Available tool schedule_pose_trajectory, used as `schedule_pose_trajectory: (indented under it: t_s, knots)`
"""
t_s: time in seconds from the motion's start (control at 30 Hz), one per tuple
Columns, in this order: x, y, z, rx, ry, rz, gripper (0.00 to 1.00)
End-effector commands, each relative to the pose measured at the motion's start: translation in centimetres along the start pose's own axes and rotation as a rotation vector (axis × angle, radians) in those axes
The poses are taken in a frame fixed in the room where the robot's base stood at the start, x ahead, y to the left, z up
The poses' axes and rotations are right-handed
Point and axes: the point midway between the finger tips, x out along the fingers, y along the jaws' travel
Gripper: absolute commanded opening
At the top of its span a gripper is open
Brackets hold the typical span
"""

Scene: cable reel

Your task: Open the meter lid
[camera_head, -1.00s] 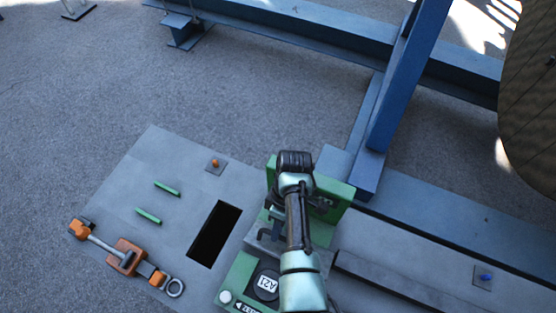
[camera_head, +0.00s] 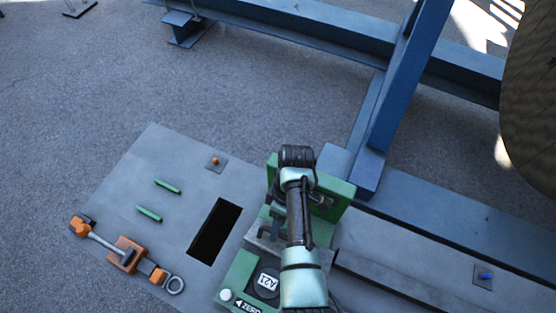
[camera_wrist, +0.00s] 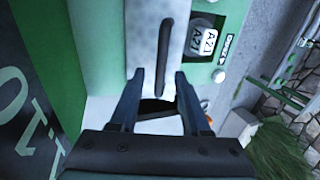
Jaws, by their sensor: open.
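The green meter (camera_head: 236,277) stands at the bottom middle of the head view, with a round A21 dial, a white button and a ZERO label. Its dial (camera_wrist: 207,38) also shows at the upper right of the wrist view. A grey metal plate, seemingly the lid (camera_wrist: 146,40), carries a long dark bar handle (camera_wrist: 166,50). My gripper (camera_wrist: 159,74) is open, its two fingertips either side of the handle's lower part in the picture. I cannot tell whether they touch it. The plate looks closed. In the head view my arm hides the fingertips and part of the meter.
A green upright panel (camera_head: 339,205) stands close behind my wrist. Left of the meter are a dark rectangular opening (camera_head: 214,232), two green bars and an orange clamp-like tool (camera_head: 125,254) on a grey plate. A blue steel frame (camera_head: 400,100) rises behind.

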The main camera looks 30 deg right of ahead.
Motion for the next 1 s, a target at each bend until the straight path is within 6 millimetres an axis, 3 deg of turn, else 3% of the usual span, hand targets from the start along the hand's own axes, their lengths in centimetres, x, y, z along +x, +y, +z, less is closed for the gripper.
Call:
schedule_pose_trajectory:
  t_s: [0.4,0.5,0.7,1.0]
  knots:
    - [-9.3,-0.2,0.0,0.001,0.0,0.001,0.47]
    - [-10.6,-0.2,0.0,0.001,0.0,0.001,0.47]
    - [-12.1,-0.1,0.0,0.001,0.001,0.001,0.47]
    - [-12.2,0.0,0.0,0.0,0.0,0.001,0.47]
